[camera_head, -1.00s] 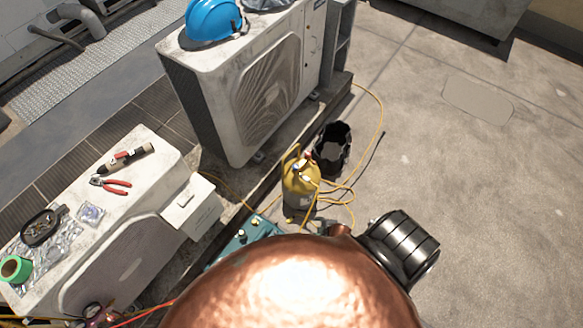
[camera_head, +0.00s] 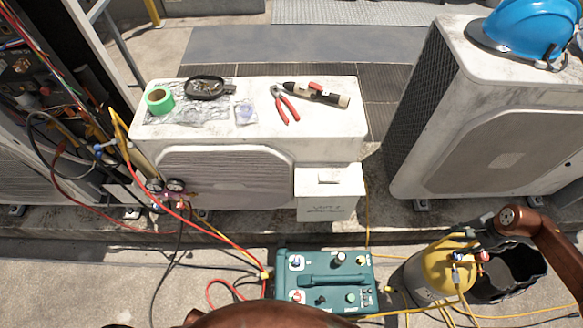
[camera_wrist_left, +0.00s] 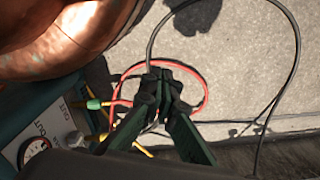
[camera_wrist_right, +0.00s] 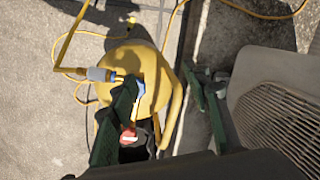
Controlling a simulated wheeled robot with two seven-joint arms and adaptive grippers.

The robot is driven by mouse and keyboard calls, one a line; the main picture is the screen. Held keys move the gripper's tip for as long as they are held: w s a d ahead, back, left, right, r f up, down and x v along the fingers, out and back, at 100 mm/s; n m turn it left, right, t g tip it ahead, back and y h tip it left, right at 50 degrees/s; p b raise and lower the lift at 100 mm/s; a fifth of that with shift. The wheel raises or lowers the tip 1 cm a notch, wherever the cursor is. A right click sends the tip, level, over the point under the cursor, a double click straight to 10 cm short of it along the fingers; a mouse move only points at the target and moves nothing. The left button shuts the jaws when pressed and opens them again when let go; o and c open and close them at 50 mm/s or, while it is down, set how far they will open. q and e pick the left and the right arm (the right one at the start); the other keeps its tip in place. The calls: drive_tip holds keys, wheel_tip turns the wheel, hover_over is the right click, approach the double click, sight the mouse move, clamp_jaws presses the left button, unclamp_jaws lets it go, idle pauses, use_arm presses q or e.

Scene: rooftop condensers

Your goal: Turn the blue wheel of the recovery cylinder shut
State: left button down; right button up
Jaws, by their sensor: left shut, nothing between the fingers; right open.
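The recovery cylinder (camera_head: 447,270), yellow on top and grey below, stands at the lower right of the head view. In the right wrist view its yellow shoulder (camera_wrist_right: 151,72) fills the middle. A small blue part, seemingly the blue wheel (camera_wrist_right: 138,87), shows near my right gripper's left fingertip, partly hidden by that finger. A red wheel (camera_wrist_right: 128,135) shows below it. My right gripper (camera_wrist_right: 160,80) is open, its fingers spread over the cylinder top; contact cannot be told. My left gripper (camera_wrist_left: 165,85) is shut and empty above the floor, beside the recovery machine.
The teal recovery machine (camera_head: 322,282) stands left of the cylinder. A black bucket (camera_head: 515,277) stands close on its right. Yellow and red hoses (camera_head: 233,246) run over the floor. Condenser units (camera_head: 250,118) stand behind, one bearing a blue helmet (camera_head: 525,30).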

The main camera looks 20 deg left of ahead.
drive_tip(key=n+h, duration=0.1)
drive_tip(key=n, duration=0.1)
hover_over(457, 256)
drive_tip(key=shift+w+d+g+b, duration=0.1)
drive_tip(key=shift+w+g+b, duration=0.2)
drive_tip(key=shift+w+b, duration=0.15)
drive_tip(key=shift+s+d+r+h, duration=0.2)
drive_tip(key=shift+d+r+h, duration=0.1)
drive_tip(key=shift+d, duration=0.05)
wheel_tip(457, 256, down, 7)
drive_tip(key=b, duration=0.2)
drive_tip(key=shift+a+b, duration=0.1)
drive_tip(key=shift+b, duration=0.2)
drive_tip(key=shift+f, duration=0.45)
use_arm(q)
wheel_tip(457, 256, up, 9)
drive_tip(key=w+d, duration=0.1)
drive_tip(key=w, duration=0.1)
drive_tip(key=shift+d, duration=0.3)
drive_tip(key=shift+w+r, duration=0.1)
use_arm(e)
drive_tip(key=shift+c, duration=0.2)
drive_tip(key=c, duration=1.1)
